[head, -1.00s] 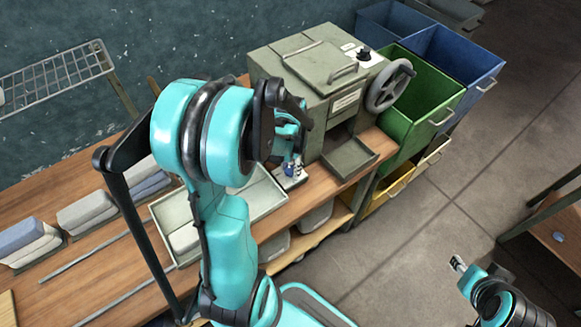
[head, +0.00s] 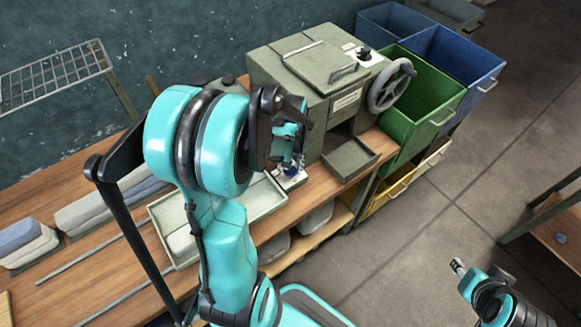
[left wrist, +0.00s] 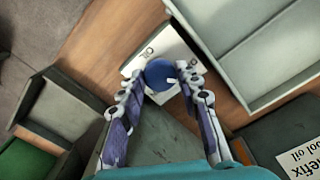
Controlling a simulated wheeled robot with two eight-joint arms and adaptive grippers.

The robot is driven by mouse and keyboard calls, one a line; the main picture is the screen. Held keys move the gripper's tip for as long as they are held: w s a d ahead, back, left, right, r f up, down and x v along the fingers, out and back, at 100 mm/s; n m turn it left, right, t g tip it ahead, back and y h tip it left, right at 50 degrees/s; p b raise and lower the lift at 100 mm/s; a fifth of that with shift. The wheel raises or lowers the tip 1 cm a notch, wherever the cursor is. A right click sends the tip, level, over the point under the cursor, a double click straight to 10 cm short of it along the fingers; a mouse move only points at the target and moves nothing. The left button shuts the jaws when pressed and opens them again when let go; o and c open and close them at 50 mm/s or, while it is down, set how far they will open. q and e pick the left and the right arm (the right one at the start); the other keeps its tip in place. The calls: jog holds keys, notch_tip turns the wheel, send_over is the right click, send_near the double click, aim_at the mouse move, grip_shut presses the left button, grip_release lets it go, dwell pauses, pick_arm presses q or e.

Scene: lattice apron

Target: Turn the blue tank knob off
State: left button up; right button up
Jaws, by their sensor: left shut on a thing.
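The blue tank knob (left wrist: 160,75) is round, with a white pointer mark at its right side in the left wrist view. It sits on a white labelled plate (left wrist: 150,52), which also shows at the bench edge in the head view. My left gripper (left wrist: 161,80) has a finger on each side of the knob and is shut on it. In the head view my left gripper (head: 288,165) reaches down over the plate and mostly hides the knob. My right gripper (head: 458,266) hangs over the floor at the lower right, away from the bench; its jaw state is unclear.
A grey-green machine with a handwheel (head: 391,86) stands right behind the knob. A small open tray (head: 350,160) lies at its front. A pale shallow tray (head: 262,207) is close on the left. Green (head: 425,90) and blue (head: 470,68) bins stand to the right.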

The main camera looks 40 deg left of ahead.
aim_at(291, 170)
pick_arm(q)
jog(key=shift+n, duration=0.7)
jog(key=o, duration=1.2)
jog(key=shift+c, duration=0.2)
notch_tip(291, 170, up, 12)
